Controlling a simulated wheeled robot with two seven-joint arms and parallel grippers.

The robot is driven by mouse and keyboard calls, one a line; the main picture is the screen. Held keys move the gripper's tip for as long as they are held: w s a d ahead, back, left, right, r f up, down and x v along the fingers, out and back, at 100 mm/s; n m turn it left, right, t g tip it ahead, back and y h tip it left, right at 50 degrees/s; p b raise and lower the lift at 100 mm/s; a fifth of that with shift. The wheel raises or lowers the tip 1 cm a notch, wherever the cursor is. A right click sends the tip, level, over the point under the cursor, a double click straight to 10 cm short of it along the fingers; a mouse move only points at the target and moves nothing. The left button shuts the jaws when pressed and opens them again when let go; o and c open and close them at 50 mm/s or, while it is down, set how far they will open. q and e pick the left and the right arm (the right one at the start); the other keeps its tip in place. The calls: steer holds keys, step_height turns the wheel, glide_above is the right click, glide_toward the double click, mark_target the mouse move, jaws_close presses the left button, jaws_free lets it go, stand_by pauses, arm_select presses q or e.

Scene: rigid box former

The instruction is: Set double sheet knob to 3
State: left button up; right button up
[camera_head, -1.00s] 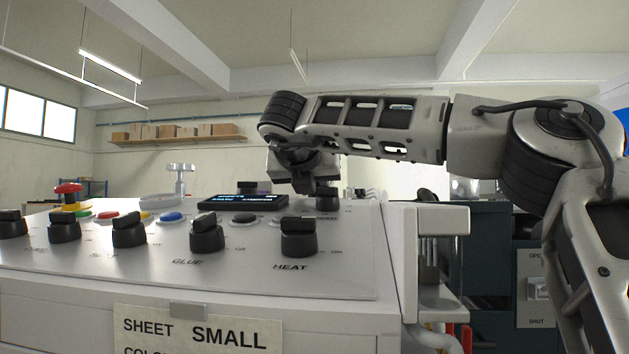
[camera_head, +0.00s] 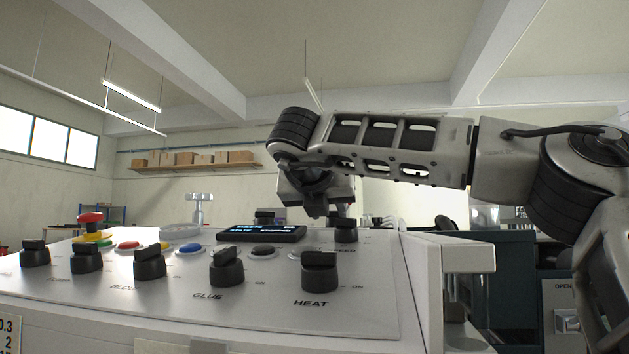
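The white control panel (camera_head: 180,295) carries several black knobs. I cannot read which is labelled double sheet. One black knob (camera_head: 346,230) stands at the back right, beside the display, with a small unreadable label near it. Another knob (camera_head: 264,216) stands behind the display. My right gripper (camera_head: 318,208) comes in from the right and hangs over the back right of the panel, in front of and above the back right knob, partly covering its surroundings. Its fingers look small and dark, and their gap is unclear. I cannot tell whether it touches the knob. My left gripper is out of view.
The front row has the HEAT knob (camera_head: 319,271), the GLUE knob (camera_head: 226,267) and more knobs to the left. A dark display (camera_head: 261,233), coloured buttons and a red emergency button (camera_head: 90,218) sit behind them. A dark cabinet (camera_head: 515,275) stands at right.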

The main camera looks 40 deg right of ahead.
steer(key=p+v, duration=0.2)
steer(key=v, duration=1)
steer(key=shift+s+a, duration=0.2)
steer(key=shift+a, duration=0.05)
